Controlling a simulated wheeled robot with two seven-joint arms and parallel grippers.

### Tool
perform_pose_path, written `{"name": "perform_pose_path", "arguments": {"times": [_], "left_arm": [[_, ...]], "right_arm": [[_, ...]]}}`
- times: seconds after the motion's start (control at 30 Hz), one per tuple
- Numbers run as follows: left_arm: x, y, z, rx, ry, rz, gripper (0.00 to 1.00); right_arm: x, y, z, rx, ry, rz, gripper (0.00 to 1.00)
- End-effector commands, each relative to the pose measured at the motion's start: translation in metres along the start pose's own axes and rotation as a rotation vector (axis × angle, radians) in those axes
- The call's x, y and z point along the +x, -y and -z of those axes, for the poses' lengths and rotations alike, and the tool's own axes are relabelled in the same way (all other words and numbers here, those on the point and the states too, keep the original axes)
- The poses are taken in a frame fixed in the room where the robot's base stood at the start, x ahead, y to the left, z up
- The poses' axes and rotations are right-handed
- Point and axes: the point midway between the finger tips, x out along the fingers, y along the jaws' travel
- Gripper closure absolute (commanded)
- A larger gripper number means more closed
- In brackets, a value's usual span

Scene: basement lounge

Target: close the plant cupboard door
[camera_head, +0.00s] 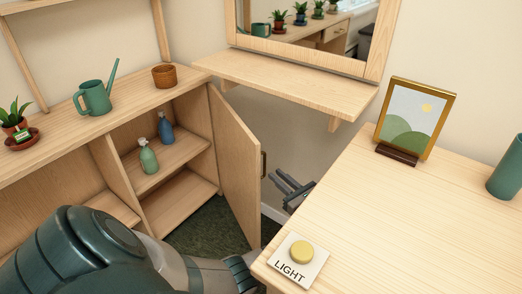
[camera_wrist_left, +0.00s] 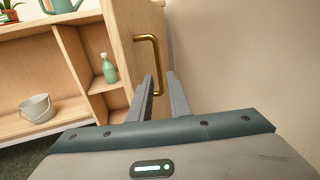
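The plant cupboard door (camera_head: 236,165) is a light wood panel standing wide open, hinged on the right side of the cupboard (camera_head: 180,185). Its handle (camera_head: 263,164) is on the face turned right; in the left wrist view it is a brass bar (camera_wrist_left: 157,62). My left gripper (camera_head: 277,179) is just right of the door, near the handle. In the left wrist view its fingers (camera_wrist_left: 163,84) are apart, with the handle's lower end near the tips. I cannot tell whether they touch it. My right gripper is not in view.
Spray bottles (camera_head: 149,158) stand inside the cupboard. A watering can (camera_head: 95,97), a brown pot (camera_head: 165,76) and a plant (camera_head: 16,122) are on top. A table (camera_head: 360,230) with a light button (camera_head: 300,252) and picture frame (camera_head: 415,115) is close on the right. A wall shelf (camera_head: 290,84) is behind.

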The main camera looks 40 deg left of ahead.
Motion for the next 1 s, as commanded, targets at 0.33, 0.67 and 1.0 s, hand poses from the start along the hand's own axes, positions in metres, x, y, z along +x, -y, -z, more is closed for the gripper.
{"name": "perform_pose_path", "arguments": {"times": [0.33, 0.67, 1.0], "left_arm": [[0.0, 0.0, -0.01, 0.003, 0.025, -0.018, 0.83], [0.01, 0.0, -0.01, 0.003, 0.025, -0.019, 0.83], [0.055, -0.001, -0.01, 0.003, 0.025, -0.018, 0.83]], "right_arm": [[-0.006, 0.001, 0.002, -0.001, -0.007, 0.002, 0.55], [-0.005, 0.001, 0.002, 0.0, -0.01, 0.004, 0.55], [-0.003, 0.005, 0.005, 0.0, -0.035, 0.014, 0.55]]}}
